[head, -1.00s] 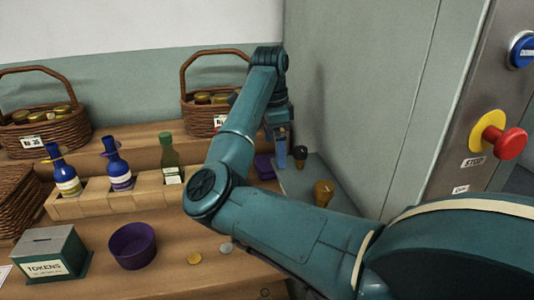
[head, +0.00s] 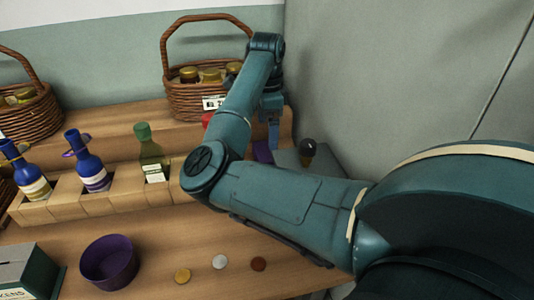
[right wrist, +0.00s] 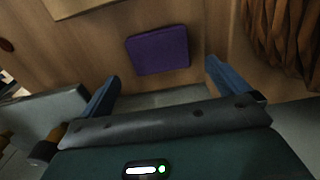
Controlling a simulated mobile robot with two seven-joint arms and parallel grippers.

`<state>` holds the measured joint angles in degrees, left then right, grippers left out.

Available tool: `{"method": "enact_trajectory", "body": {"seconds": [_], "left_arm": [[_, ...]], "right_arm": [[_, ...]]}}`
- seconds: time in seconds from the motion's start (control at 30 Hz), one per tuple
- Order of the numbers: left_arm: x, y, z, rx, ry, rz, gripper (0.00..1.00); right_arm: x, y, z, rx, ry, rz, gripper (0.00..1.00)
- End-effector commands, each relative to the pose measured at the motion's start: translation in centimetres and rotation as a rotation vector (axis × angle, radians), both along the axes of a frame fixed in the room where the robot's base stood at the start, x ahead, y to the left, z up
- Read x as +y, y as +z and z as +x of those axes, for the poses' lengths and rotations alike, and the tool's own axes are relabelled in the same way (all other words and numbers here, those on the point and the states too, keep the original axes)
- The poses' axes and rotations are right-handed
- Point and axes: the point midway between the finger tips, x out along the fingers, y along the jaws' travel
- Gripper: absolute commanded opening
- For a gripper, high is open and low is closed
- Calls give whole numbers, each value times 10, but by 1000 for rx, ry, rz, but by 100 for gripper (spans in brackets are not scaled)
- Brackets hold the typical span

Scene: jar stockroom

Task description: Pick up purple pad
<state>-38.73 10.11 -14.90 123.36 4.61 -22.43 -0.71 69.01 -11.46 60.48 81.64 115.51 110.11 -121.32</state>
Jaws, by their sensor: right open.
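The purple pad (right wrist: 158,50) is a flat, dark purple rounded square lying on the wooden surface in the right wrist view. In the head view only part of the purple pad (head: 262,151) shows, beside my gripper. My right gripper (head: 273,134) points down close to the pad, partly hidden by its own arm. In the right wrist view the blue fingers of my right gripper (right wrist: 162,72) are wide apart with nothing between them. The pad lies just beyond the fingertips, roughly centred between them. My left gripper is not in view.
A wicker basket with jars (head: 210,100) stands behind the arm. A grey ledge (head: 290,160) with a dark-topped stopper (head: 307,150) is right of the pad, near the grey wall. Bottles (head: 152,155), a purple bowl (head: 109,262) and coins (head: 220,262) are left and in front.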

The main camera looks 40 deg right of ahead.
Motion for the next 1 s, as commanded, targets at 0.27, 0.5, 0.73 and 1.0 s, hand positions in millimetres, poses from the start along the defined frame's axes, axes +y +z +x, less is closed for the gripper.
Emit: {"method": "enact_trajectory", "body": {"seconds": [0.27, 0.5, 0.73, 1.0], "left_arm": [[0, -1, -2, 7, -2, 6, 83], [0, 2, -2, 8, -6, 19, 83], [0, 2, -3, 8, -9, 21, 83], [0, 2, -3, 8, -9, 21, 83]], "right_arm": [[1, -24, 0, 0, 0, 0, 100], [2, -59, -3, 2, 1, 0, 100], [2, -71, -2, -2, -1, -1, 100], [2, -70, -2, -2, 0, -1, 89]]}}
